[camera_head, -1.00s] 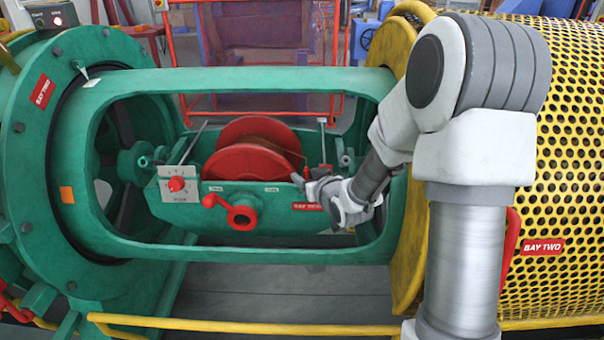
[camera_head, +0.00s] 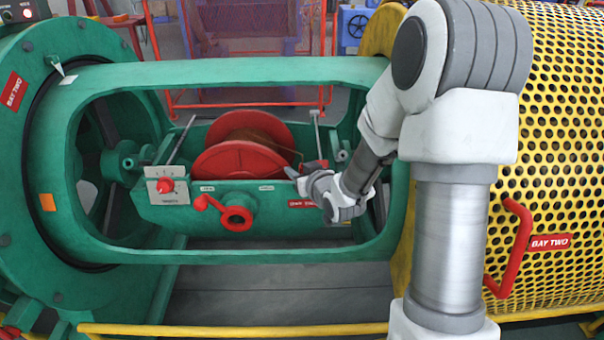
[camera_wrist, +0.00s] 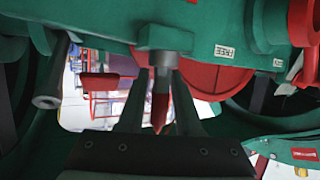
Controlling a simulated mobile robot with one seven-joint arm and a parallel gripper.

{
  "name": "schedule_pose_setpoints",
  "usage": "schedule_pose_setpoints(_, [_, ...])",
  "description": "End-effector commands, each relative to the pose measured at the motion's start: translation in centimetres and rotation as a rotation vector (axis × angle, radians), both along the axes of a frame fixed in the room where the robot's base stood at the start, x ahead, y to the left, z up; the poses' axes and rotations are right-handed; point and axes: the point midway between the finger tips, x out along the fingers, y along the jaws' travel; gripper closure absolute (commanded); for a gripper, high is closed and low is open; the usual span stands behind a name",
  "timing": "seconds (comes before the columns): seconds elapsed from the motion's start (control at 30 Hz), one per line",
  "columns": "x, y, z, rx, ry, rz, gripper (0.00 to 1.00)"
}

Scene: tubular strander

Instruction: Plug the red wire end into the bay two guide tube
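My gripper (camera_head: 300,178) is at the right front of the green cradle, beside its red label. In the wrist view, its two dark fingers (camera_wrist: 160,85) stand either side of a red tapered piece (camera_wrist: 160,105), which looks like the red wire end. A grey metal collar (camera_wrist: 165,62) sits right above the red piece at the fingertips. I cannot tell whether the fingers touch either of them. The bay two guide tube cannot be told apart for sure; a short grey tube stub (camera_wrist: 47,101) shows at the left of the wrist view.
The cradle holds a red reel (camera_head: 240,165), a red crank (camera_head: 236,217) and a dial plate with a red knob (camera_head: 166,186). My arm reaches through the green frame's opening (camera_head: 230,262). A yellow perforated guard (camera_head: 560,180) stands at the right, and a yellow rail (camera_head: 240,329) runs in front.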

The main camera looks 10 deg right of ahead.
Motion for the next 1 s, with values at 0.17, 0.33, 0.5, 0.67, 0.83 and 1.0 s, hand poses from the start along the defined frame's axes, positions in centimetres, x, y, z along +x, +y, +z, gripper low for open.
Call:
schedule_pose_setpoints(0.17, [0.0, 0.0, 0.0, 0.0, 0.0, 0.0, 1.0])
schedule_pose_setpoints(0.33, [0.0, 0.0, 0.0, 0.0, -0.001, 0.0, 1.0])
schedule_pose_setpoints(0.5, [0.0, 0.0, 0.1, 0.0, -0.001, 0.0, 1.0])
schedule_pose_setpoints(0.67, [0.1, 0.0, 0.9, 0.0, -0.004, 0.0, 1.0])
schedule_pose_setpoints(0.83, [0.1, 0.0, 4.1, -0.001, -0.006, -0.001, 1.0])
schedule_pose_setpoints(1.0, [0.1, 0.0, 7.6, -0.001, -0.005, 0.0, 1.0])
